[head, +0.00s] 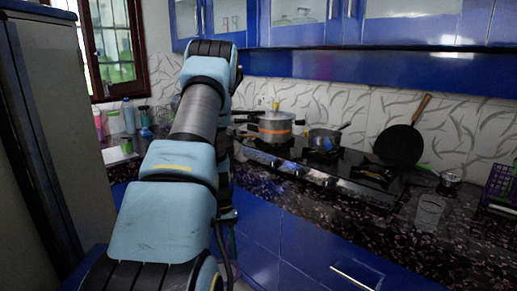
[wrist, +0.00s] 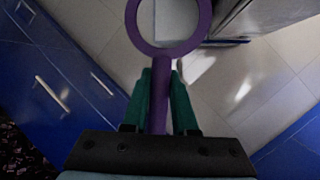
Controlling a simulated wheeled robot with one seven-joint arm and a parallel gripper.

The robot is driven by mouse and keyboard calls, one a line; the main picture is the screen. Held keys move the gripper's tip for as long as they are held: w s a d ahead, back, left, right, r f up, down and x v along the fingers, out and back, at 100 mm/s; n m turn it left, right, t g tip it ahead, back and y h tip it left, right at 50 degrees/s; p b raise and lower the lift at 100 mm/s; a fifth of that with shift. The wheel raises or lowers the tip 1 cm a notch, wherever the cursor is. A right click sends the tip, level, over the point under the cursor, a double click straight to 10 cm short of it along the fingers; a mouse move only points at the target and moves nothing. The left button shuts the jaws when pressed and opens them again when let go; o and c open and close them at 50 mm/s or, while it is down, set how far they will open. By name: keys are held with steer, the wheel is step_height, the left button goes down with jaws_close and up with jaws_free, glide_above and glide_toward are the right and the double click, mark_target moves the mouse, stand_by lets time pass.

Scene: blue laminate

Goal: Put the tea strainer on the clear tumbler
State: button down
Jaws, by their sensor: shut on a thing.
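The tea strainer (wrist: 200,25), a purple ring on a straight handle, shows at the top middle of the wrist view, its ring partly cut off by the frame edge. My gripper (wrist: 162,75) has green fingers shut on its handle, with the ring beyond the fingertips, above the floor. The clear tumbler (head: 429,212) stands upright on the dark speckled counter at the right of the head view, apart from my gripper. In the head view my arm hides the gripper and strainer. The tumbler is not seen in the wrist view.
A small metal vessel (head: 450,182) stands just behind the tumbler, and a purple rack (head: 501,182) is to its right. A black pan (head: 399,145) leans on the wall behind the stove (head: 325,173). Pots (head: 275,127) stand on the stove. Blue cabinets hang above.

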steer(key=shift+s+a+f+n+h, duration=0.15)
steer(key=shift+a+n, duration=0.1)
steer(key=shift+n, duration=0.25)
steer(key=shift+w+a+f+n+h, duration=0.1)
steer(key=shift+a+n+h, duration=0.1)
steer(key=shift+n, duration=0.3)
stand_by(0.5)
